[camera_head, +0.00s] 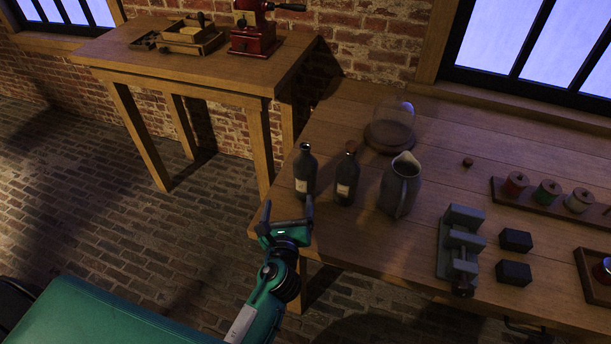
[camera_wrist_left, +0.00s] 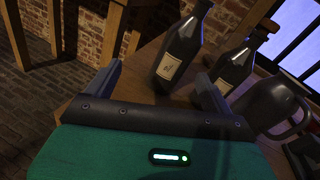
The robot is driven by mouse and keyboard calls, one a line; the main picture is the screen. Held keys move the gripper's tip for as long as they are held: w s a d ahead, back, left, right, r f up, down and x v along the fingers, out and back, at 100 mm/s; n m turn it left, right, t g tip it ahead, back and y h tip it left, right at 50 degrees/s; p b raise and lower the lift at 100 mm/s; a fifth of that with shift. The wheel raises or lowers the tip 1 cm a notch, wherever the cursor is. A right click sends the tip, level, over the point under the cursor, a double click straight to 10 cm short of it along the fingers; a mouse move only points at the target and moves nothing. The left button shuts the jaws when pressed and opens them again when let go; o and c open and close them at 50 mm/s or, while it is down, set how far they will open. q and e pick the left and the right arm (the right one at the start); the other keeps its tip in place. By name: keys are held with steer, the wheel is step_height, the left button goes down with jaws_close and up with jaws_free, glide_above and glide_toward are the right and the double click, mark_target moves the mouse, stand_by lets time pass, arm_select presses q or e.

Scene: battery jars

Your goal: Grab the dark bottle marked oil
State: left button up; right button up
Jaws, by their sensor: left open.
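Two dark bottles with pale labels stand upright near the left end of the table. The left bottle (camera_head: 305,172) has a dark top; the right bottle (camera_head: 346,178) has a reddish-brown top. The lettering is too small to read, so I cannot tell which is marked oil. My left gripper (camera_head: 288,208) is open and empty at the table's left edge, just in front of the left bottle. In the left wrist view, the left bottle (camera_wrist_left: 178,50) shows beyond and between the fingers, and the right bottle (camera_wrist_left: 235,66) lies beyond the right finger. My right gripper is out of view.
A grey jug (camera_head: 400,186) stands right of the bottles, with a glass dome on a round base (camera_head: 388,137) behind. A grey metal vise-like device (camera_head: 460,245) and dark blocks (camera_head: 515,240) lie farther right. A side table (camera_head: 190,62) stands at the back left.

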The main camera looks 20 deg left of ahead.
mark_target(303, 177)
arm_select(q)
steer(key=w+m, duration=0.1)
steer(key=w, duration=0.2)
steer(key=w+m, duration=0.1)
steer(key=w, duration=0.2)
steer(key=w+m+h+p, duration=0.1)
steer(key=w, duration=0.2)
steer(key=shift+w+d+r+t, duration=0.2)
steer(key=shift+d+r+t, duration=0.15)
steer(key=shift+t, duration=0.05)
steer(key=shift+d+x, duration=0.2)
steer(key=shift+x, duration=2.55)
steer(key=shift+r, duration=0.15)
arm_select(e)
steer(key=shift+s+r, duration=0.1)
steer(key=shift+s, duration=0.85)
arm_select(q)
steer(key=c, duration=1.1)
steer(key=shift+c, duration=1)
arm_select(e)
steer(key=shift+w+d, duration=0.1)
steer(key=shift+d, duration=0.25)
arm_select(q)
steer(key=shift+r, duration=0.15)
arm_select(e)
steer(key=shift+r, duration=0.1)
